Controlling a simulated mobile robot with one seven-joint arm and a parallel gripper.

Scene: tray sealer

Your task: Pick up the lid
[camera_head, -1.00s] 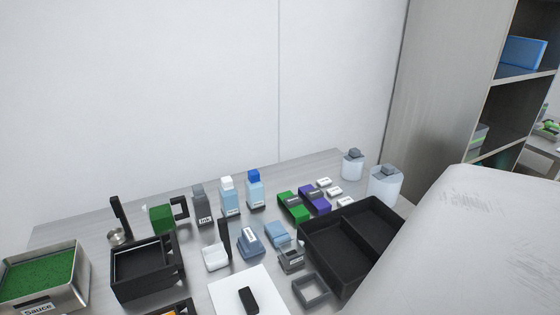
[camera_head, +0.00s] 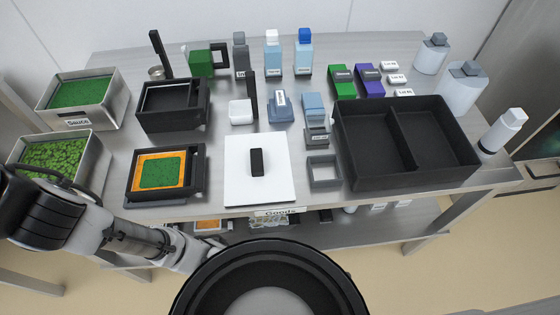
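A flat white square plate (camera_head: 240,190) lies on the steel table near its front edge. A black upright-looking block (camera_head: 257,162) rests on its middle like a handle; this looks like the lid. Left of it, an orange-rimmed tray with green filling (camera_head: 160,173) sits in a black frame (camera_head: 197,170). My arm shows at the lower left and passes behind a large dark round part at the bottom. My gripper is not visible, and nothing is seen touching the plate.
A black two-compartment bin (camera_head: 395,185) stands right of the plate, with a small grey frame (camera_head: 323,183) between. Two steel containers of green food (camera_head: 118,100) stand left. Bottles (camera_head: 303,60) and small boxes (camera_head: 343,85) line the back. A shelf (camera_head: 375,236) runs below.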

